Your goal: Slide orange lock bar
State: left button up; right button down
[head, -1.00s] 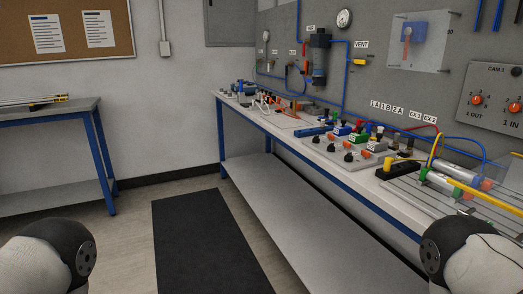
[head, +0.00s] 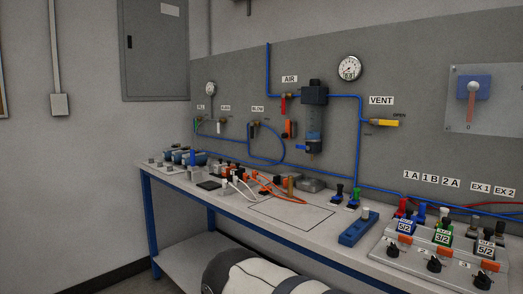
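An orange piece (head: 290,129) sits on the grey panel, left of the dark filter unit (head: 314,117) and below the AIR label. I cannot tell for certain that it is the lock bar. Smaller orange pieces (head: 442,236) show on the valve block at the right front of the bench. A red handle (head: 284,103) hangs under the AIR label. Neither of my grippers is in view. Only part of my own arm shows at the bottom edge.
The bench (head: 225,207) runs along the panel, with a bare outlined area (head: 290,216) in its middle. Orange and white tubes lie left of it. A blue block (head: 358,228) stands right of it. A yellow VENT handle (head: 386,123) sticks out from the panel.

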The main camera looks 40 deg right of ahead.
aim_at(286, 136)
jog(key=i+j+z, duration=0.1)
jog(key=i+z, duration=0.3)
jog(key=i+j+z, duration=0.2)
jog(key=z, duration=0.2)
jog(key=i+j+z, duration=0.55)
jog(key=j+z, duration=0.2)
